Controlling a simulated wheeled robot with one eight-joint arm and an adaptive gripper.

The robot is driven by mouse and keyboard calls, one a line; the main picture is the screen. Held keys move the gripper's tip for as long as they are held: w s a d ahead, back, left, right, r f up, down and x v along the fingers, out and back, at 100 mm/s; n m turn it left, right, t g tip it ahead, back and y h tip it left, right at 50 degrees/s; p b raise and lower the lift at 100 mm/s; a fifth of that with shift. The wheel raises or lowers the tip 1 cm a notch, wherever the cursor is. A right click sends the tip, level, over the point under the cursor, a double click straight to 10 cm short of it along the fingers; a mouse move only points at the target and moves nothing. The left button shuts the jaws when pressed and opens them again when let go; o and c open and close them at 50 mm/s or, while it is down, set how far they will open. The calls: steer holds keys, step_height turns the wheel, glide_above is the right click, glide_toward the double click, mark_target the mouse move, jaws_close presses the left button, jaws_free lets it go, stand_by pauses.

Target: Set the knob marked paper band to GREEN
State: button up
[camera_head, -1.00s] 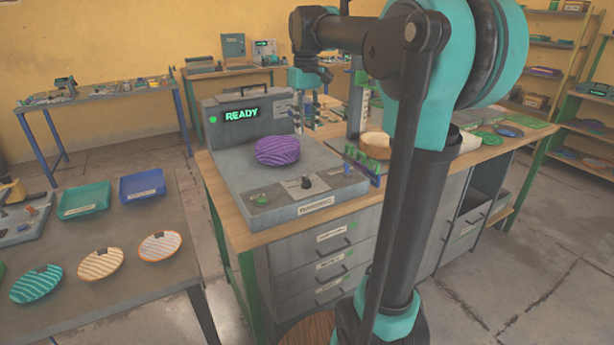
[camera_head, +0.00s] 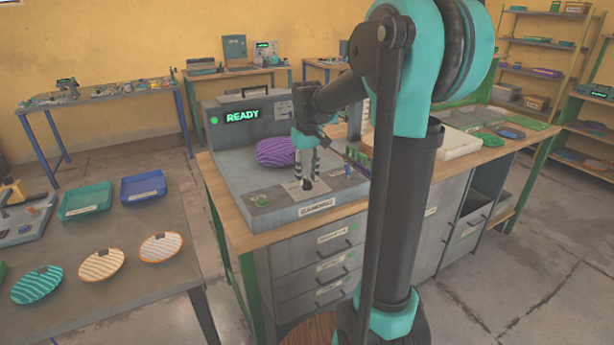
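The press (camera_head: 235,190) is a grey machine on a wooden-topped bench, with a lit green READY display (camera_head: 242,115). A small dark knob (camera_head: 308,186) sits on its front panel, on a pale label plate. The label's writing and the knob's setting are too small to read. My gripper (camera_head: 308,182) points down at the knob, with its fingertips right at it. The fingers partly cover the knob, and I cannot tell whether they touch or grip it.
A purple striped plate (camera_head: 272,152) lies on the press just behind my gripper. A green button (camera_head: 262,201) is left of the knob. Striped plates (camera_head: 101,265) and a blue tray (camera_head: 143,186) are on the left table. My arm hides part of the bench's right side.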

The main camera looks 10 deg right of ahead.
steer(key=shift+f, duration=0.25)
jaws_close()
steer(key=shift+n, duration=0.3)
steer(key=n, duration=1.1)
stand_by(0.4)
steer(key=shift+n, duration=0.3)
